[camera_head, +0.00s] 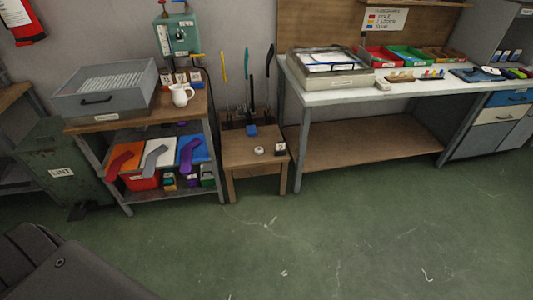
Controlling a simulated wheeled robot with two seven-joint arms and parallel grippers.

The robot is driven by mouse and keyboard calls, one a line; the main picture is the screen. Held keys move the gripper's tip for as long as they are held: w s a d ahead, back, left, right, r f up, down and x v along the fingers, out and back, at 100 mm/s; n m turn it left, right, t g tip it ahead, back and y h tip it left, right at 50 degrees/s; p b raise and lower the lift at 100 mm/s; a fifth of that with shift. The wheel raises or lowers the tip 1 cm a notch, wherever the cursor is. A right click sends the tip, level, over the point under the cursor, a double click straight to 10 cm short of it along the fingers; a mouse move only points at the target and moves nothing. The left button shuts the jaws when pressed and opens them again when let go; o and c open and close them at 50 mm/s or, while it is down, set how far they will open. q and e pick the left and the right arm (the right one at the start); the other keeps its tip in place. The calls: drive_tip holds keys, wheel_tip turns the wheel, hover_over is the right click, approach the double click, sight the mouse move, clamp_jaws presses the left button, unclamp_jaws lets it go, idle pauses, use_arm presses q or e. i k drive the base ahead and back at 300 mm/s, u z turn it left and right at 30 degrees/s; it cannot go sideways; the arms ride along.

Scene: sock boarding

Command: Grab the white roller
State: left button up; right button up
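A small white round thing (259,150), which may be the white roller, lies on the low wooden table (240,160). It is too small to tell its exact form. It sits in front of a blue block (251,130) and to the left of a small dark item with a white label (280,148). Neither of my grippers is in view.
A shelf unit (88,148) with a grey tray, a white mug (181,95) and coloured socks stands left of the low table. A long white-topped workbench (400,94) stands to the right. Upright coloured rods stand behind the low table. The green floor (330,240) in front is clear.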

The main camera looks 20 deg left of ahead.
sight(259, 151)
drive_tip(key=z, duration=0.65)
drive_tip(key=i, duration=1.3)
drive_tip(key=u, duration=0.3)
